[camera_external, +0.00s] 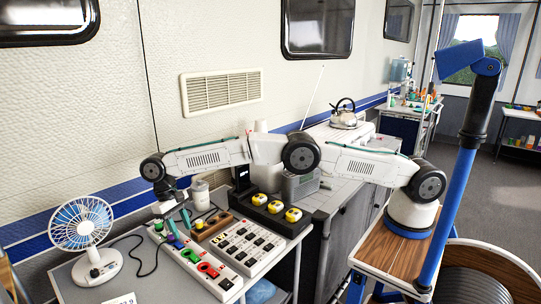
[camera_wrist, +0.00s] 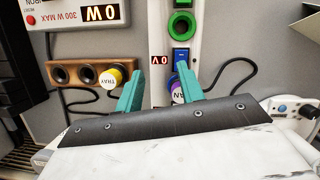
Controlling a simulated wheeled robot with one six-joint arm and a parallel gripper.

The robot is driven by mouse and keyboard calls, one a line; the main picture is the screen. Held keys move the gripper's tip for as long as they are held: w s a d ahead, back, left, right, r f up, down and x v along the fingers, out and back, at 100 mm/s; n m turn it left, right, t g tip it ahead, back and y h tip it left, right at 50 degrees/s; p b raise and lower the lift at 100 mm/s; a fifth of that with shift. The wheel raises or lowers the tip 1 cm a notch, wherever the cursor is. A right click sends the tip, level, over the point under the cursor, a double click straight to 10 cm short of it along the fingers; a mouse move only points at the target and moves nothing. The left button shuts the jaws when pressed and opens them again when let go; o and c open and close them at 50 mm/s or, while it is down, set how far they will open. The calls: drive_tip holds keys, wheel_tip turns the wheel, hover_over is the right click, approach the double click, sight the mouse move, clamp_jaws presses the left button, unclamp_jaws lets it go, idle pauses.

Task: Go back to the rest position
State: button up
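My gripper (camera_external: 178,220) hangs over the near table at the back end of a white power strip (camera_external: 205,266). In the wrist view its two teal fingers (camera_wrist: 160,82) are spread apart, with nothing visibly held between them. A purple plug labelled FAN (camera_wrist: 178,93) sits at the strip's end, partly hidden by the right finger; whether they touch I cannot tell.
A white fan (camera_external: 82,225) stands left of the strip, its black cable on the table. A wall rises behind.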

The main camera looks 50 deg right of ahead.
drive_tip(key=s+d+r, duration=0.3)
drive_tip(key=d+r, duration=0.3)
drive_tip(key=d, duration=0.5)
drive_tip(key=s+d+r+n, duration=0.1)
drive_tip(key=s+d+r, duration=0.2)
drive_tip(key=d+r, duration=0.55)
drive_tip(key=s+d+r, duration=0.3)
drive_tip(key=d+r, duration=0.1)
drive_tip(key=d, duration=0.9)
drive_tip(key=s+d+r+m+t, duration=0.1)
drive_tip(key=s+d+t, duration=0.1)
drive_tip(key=s+d, duration=1)
drive_tip(key=s+d+r+m+t, duration=0.1)
drive_tip(key=s+d+m+t, duration=0.1)
drive_tip(key=s+d, duration=1)
drive_tip(key=s, duration=0.4)
drive_tip(key=shift+s+t+y, duration=0.3)
drive_tip(key=shift+t+y, duration=0.1)
drive_tip(key=shift+d, duration=0.1)
